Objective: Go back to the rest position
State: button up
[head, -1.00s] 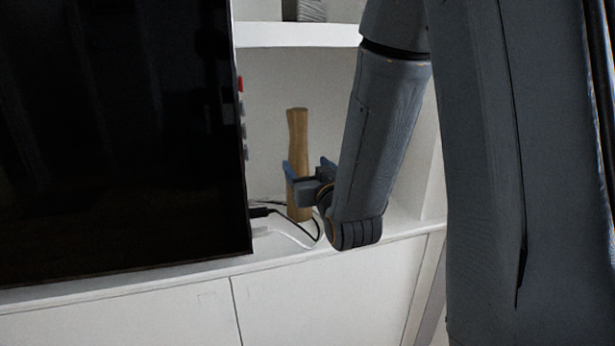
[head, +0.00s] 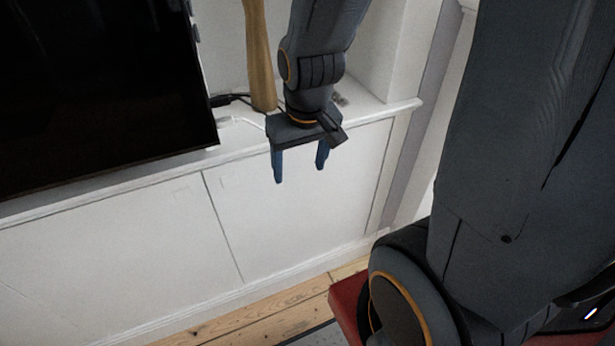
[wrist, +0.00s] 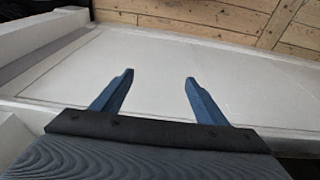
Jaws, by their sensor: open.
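My gripper (head: 300,172) hangs in front of the white cabinet (head: 290,205) in the head view, its two blue fingers pointing down. The fingers are apart with nothing between them. In the wrist view my gripper (wrist: 158,78) also shows open and empty, over the pale cabinet front (wrist: 190,60). A tall wooden object (head: 260,60) stands upright on the cabinet's ledge, behind and left of my gripper and apart from the fingers. Its top is cut off in the head view.
A large black screen (head: 90,90) stands on the ledge at the left. Black and white cables (head: 232,99) lie between it and the wooden object. Wooden floorboards (head: 250,312) show below the cabinet, and in the wrist view (wrist: 225,15) at the top.

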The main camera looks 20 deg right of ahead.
jog(key=s+g, duration=0.1)
jog(key=s, duration=0.1)
jog(key=s+g, duration=0.1)
jog(key=s, duration=0.1)
jog(key=shift+s+a+r, duration=0.15)
jog(key=shift+s+r, duration=0.05)
jog(key=shift+s, duration=0.15)
